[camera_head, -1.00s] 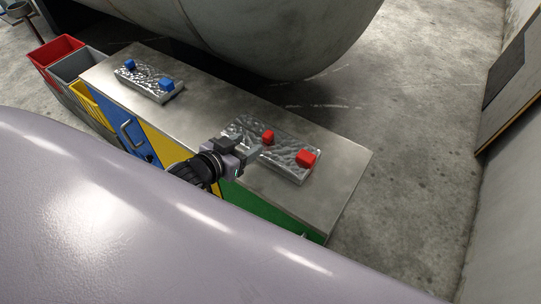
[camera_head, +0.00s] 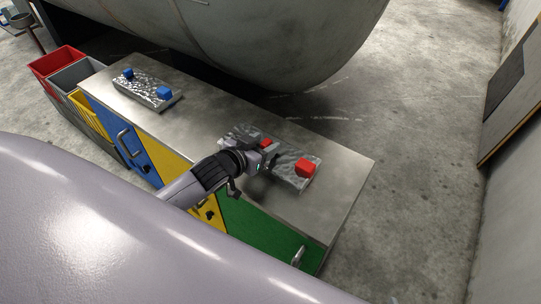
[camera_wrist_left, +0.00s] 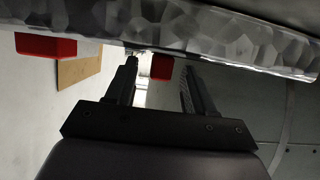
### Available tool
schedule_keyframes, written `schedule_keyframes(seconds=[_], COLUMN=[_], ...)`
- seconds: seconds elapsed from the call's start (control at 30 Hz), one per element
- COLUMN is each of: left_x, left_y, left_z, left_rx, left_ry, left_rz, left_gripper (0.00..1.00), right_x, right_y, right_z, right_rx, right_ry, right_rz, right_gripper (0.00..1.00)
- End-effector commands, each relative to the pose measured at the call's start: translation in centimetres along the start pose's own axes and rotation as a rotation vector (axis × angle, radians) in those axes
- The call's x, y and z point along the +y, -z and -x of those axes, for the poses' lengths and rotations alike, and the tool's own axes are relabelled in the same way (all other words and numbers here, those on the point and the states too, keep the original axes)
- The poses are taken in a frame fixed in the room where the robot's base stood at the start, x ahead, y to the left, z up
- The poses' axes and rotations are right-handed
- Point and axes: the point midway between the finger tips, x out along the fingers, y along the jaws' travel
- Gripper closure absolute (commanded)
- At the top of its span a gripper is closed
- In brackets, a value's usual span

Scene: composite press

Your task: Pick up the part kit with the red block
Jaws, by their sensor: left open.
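The part kit (camera_head: 286,174) with red blocks is a silvery, hammered-looking slab on the metal cabinet top (camera_head: 215,126). One red block (camera_head: 305,168) sits near its right end and another red block (camera_head: 265,143) shows behind my gripper. My left gripper (camera_head: 272,160) is at the kit's near side, over its middle, partly covering it. In the left wrist view the fingers (camera_wrist_left: 158,85) are apart, with one red block (camera_wrist_left: 162,67) seen between them and the other (camera_wrist_left: 45,46) to the left. The kit's face (camera_wrist_left: 215,35) runs across the top of that view. Contact cannot be told. My right gripper is not in view.
A second kit (camera_head: 148,90) with blue blocks lies farther left on the cabinet. Red, grey and yellow bins (camera_head: 58,60) stand at its left end. A large grey rounded body (camera_head: 250,40) hangs behind the cabinet. The cabinet's right end is bare.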

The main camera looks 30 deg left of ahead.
Motion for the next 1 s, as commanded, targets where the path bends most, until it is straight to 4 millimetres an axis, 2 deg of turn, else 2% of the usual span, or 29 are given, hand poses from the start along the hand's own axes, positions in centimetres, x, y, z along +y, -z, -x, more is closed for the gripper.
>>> schedule_keyframes(seconds=[0.13, 0.17, 0.3, 0.73, 0.87, 1.0], left_x=[0.0, 0.0, 0.0, 0.0, 0.0, 0.0], left_y=[0.0, 0.0, 0.0, 0.6, 1.8, 4.2], left_z=[0.0, 0.0, 0.0, 0.2, 0.7, 1.7], left_rx=[0.0, 0.0, 0.0, 0.005, 0.006, 0.009], left_ry=[-0.001, -0.001, -0.001, -0.001, -0.001, -0.001], left_rz=[0.001, 0.001, 0.001, 0.001, 0.001, 0.0], left_gripper=[0.47, 0.53, 0.99, 1.0, 1.0, 1.0], right_x=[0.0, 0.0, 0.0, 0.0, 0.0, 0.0], right_y=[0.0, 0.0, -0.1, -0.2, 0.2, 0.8], right_z=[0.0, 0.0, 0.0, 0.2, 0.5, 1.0], right_rx=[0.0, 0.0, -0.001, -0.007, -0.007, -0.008], right_ry=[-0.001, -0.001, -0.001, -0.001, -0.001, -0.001], right_rz=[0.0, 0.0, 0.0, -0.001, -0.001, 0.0], right_gripper=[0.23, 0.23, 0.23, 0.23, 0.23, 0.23])
